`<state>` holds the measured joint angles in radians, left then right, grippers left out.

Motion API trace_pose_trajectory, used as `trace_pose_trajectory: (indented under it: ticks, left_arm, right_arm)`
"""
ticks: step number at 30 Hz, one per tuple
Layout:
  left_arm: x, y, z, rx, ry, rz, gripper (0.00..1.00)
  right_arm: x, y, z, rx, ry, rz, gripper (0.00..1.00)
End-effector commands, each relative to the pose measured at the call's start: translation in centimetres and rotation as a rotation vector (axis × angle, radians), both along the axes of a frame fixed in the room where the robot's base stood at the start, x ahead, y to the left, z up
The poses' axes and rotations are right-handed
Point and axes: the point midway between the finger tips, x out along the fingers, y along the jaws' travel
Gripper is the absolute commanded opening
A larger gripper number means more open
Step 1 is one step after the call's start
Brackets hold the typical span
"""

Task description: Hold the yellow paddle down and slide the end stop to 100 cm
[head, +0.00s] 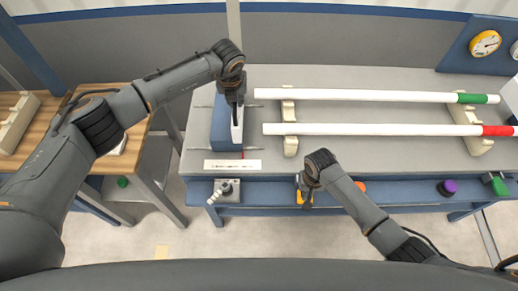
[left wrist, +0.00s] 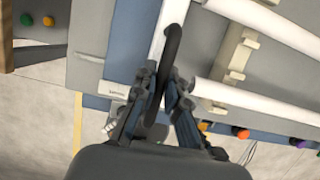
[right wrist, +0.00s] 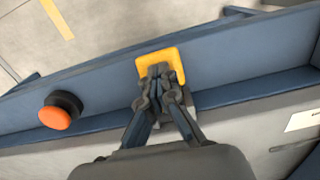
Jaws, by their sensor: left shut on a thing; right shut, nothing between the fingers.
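The end stop (head: 221,130) is a blue block with a white face on the left of the grey bench. In the left wrist view the end stop (left wrist: 128,45) has a dark curved handle (left wrist: 173,45). My left gripper (head: 236,104) is shut on this handle, with the fingers (left wrist: 165,88) on either side of it. The yellow paddle (right wrist: 160,57) is on the blue front rail. My right gripper (right wrist: 159,72) is shut and empty, its tips over the paddle; I cannot tell how hard they press. In the head view it hides much of the paddle (head: 299,197).
A white scale strip (head: 220,165) lies by the end stop's front, with a thin red pointer near it. Two white pipes, green-banded (head: 370,95) and red-banded (head: 380,129), rest on cream supports (head: 290,146) to the right. An orange button (right wrist: 54,117) is beside the paddle.

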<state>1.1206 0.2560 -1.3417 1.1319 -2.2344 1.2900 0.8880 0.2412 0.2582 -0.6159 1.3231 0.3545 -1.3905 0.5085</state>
Motion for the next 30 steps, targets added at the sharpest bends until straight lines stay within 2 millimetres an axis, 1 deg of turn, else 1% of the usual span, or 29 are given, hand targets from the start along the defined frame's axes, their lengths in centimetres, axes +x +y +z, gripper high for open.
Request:
trace_pose_trajectory:
  ticks: [1, 6, 11, 21, 25, 30]
  left_arm:
    - [0.0, -0.4, -0.1, -0.002, 0.001, -0.003, 0.00]
    - [-0.1, -1.3, 0.0, -0.002, 0.001, -0.003, 0.00]
    - [0.0, -1.3, -0.1, -0.001, 0.001, -0.001, 0.00]
    - [0.0, -1.2, -0.1, 0.001, 0.000, 0.000, 0.00]
    - [0.0, -1.1, -0.1, 0.001, 0.000, 0.001, 0.00]
    - [0.0, -1.1, -0.1, 0.002, 0.000, 0.002, 0.00]
  right_arm:
    - [-0.2, -0.1, -0.3, -0.002, 0.003, 0.000, 0.00]
    - [-0.1, -0.1, -0.2, -0.002, 0.003, -0.001, 0.00]
    - [-0.1, -0.1, 0.0, -0.002, 0.001, -0.001, 0.00]
    - [0.0, -0.1, 3.2, 0.000, -0.002, 0.000, 0.00]
    - [0.0, -0.1, 3.9, -0.001, -0.001, 0.000, 0.00]
    - [0.0, 0.0, 4.0, -0.001, 0.000, 0.000, 0.00]
